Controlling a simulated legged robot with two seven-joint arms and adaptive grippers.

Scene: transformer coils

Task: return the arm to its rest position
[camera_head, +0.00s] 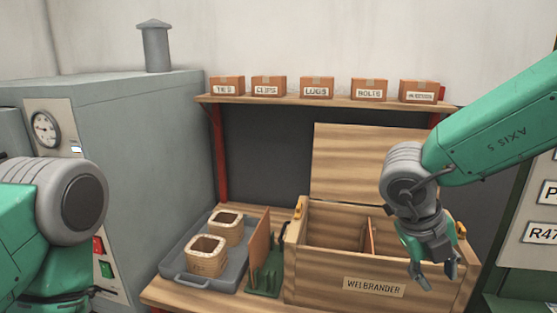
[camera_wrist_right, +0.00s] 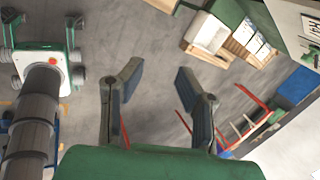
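My right arm (camera_head: 490,130) reaches in from the right edge in the head view, and its wrist bends down in front of the right part of the wooden crate. My right gripper (camera_head: 435,273) hangs there with its fingers pointing down. In the right wrist view the two fingers (camera_wrist_right: 158,75) are apart with nothing between them, and the floor shows beyond. My left arm (camera_head: 50,215) shows at the left edge of the head view; its gripper is out of sight.
The wooden crate (camera_head: 375,289) marked WELBRANDER has its lid raised and a divider inside. Left of it are a green rack (camera_head: 265,281) with an upright brown board and a grey tray (camera_head: 228,281) with two coils (camera_head: 207,262). A shelf (camera_head: 300,100) holds several small boxes. A grey oven stands left.

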